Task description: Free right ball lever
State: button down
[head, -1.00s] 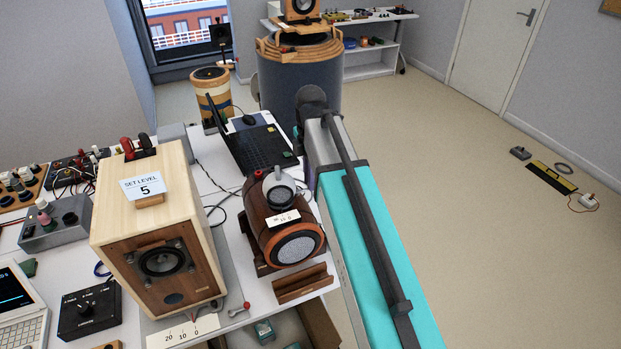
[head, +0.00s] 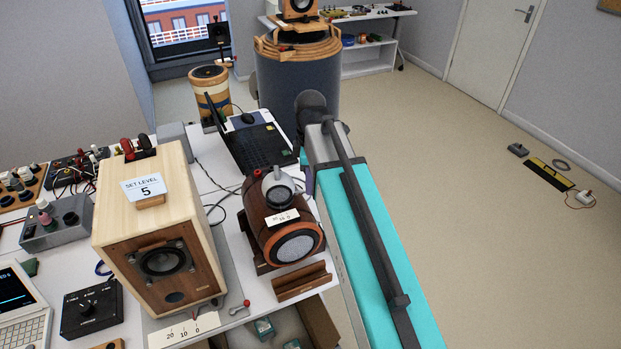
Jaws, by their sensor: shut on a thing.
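A small lever with a red ball end (head: 246,303) sticks out at the front right of the grey base under the pale wooden speaker box (head: 150,205). A white scale strip marked 20, 10, 0 (head: 184,331) lies at the front of that base. Whether the lever is clamped or loose cannot be told. My turquoise arm crosses the right half of the head view and bends at a dark joint beyond the table. My gripper and whatever it holds are not in view, and no other ball lever can be made out clearly.
A brown barrel-shaped speaker (head: 259,228) stands right of the box, with a wooden cradle (head: 301,281) before it. A laptop (head: 262,146) lies behind. A large blue-grey drum (head: 295,85) stands beyond my arm. The floor at right is mostly clear.

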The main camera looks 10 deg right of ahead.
jog(key=m, duration=0.1)
jog(key=s+m, duration=0.1)
jog(key=m+p, duration=0.1)
jog(key=m, duration=0.1)
jog(key=shift+s+a, duration=0.3)
jog(key=shift+a, duration=0.1)
jog(key=shift+s+a+m+p, duration=0.1)
jog(key=shift+s+a+m, duration=0.1)
jog(key=shift+m, duration=0.55)
jog(key=shift+s+a+m+p, duration=0.1)
jog(key=shift+a+m, duration=0.1)
jog(key=shift+m, duration=0.6)
jog(key=shift+s+a+m+p, duration=0.1)
jog(key=shift+s+a+m, duration=0.1)
jog(key=shift+m, duration=0.55)
jog(key=c, duration=1.7)
grip_release()
jog(key=shift+w+n, duration=0.15)
jog(key=shift+n, duration=0.15)
